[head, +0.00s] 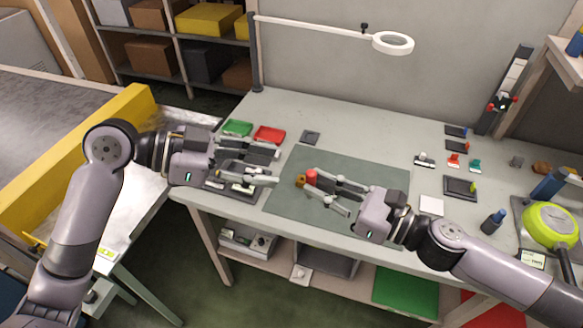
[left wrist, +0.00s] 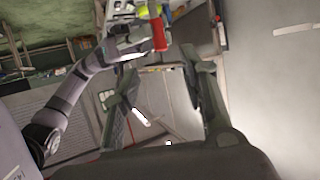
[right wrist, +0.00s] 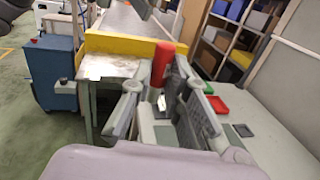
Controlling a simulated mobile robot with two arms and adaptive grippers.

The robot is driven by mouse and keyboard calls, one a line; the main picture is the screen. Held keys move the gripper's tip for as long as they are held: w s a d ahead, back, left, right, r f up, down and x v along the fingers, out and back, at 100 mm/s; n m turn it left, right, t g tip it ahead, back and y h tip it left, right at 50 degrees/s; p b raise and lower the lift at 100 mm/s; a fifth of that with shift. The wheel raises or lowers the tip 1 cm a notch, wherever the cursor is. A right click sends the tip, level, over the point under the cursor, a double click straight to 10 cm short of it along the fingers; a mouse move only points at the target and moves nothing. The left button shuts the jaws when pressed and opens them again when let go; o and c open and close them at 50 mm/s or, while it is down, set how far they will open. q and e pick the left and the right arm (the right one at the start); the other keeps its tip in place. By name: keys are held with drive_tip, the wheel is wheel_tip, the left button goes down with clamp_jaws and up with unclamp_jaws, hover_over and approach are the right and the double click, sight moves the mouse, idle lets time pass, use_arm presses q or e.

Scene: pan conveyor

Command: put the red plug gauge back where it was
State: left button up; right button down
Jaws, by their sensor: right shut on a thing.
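The red plug gauge (head: 312,176) is at the fingertips of my right gripper (head: 312,184), above the green mat (head: 375,172). In the right wrist view the red cylinder (right wrist: 163,62) stands up between the fingers, with a pale metal part below it. My right gripper is shut on it. The left wrist view also shows the red cylinder (left wrist: 158,36) held in the right gripper. My left gripper (head: 276,167) is open and empty above a dark tray (head: 238,191) left of the mat. Small red (head: 453,160) and teal (head: 475,165) pieces stand at the bench's right.
A small brown piece (head: 299,181) shows beside the gauge. Green (head: 237,127) and red (head: 269,134) bins stand at the back left. A ring lamp (head: 393,42) hangs over the bench. A black pad (head: 461,188) and dark bottle (head: 494,221) are at the right.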

sight(308, 174)
use_arm(q)
drive_tip(key=x, duration=0.8)
drive_tip(key=shift+s, duration=0.1)
drive_tip(key=shift+c, duration=0.6)
clamp_jaws()
use_arm(e)
drive_tip(key=c, duration=1.5)
unclamp_jaws()
drive_tip(key=shift+o, duration=0.2)
drive_tip(key=shift+d, duration=0.15)
